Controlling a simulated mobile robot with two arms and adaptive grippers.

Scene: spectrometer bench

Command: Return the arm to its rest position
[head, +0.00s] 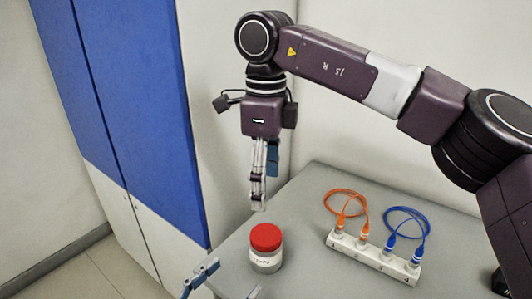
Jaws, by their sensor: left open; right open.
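My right arm comes in from the right and bends down at the upper middle. Its gripper (259,203) hangs pointing down above the bench's left part, seen nearly edge-on, open, with nothing visible in it. A clear jar with a red lid and a white label (266,248) stands upright on the bench, below the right gripper and apart from it. My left gripper (234,276) shows only its fingertips at the bottom edge. They are spread apart, left of and below the jar; the rest of that gripper is out of frame.
A white strip (374,257) with an orange cable (345,200) and a blue cable (408,222) plugged in lies on the grey bench (311,275), right of the jar. A blue and white cabinet (135,120) stands at left. Bare floor shows at lower left.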

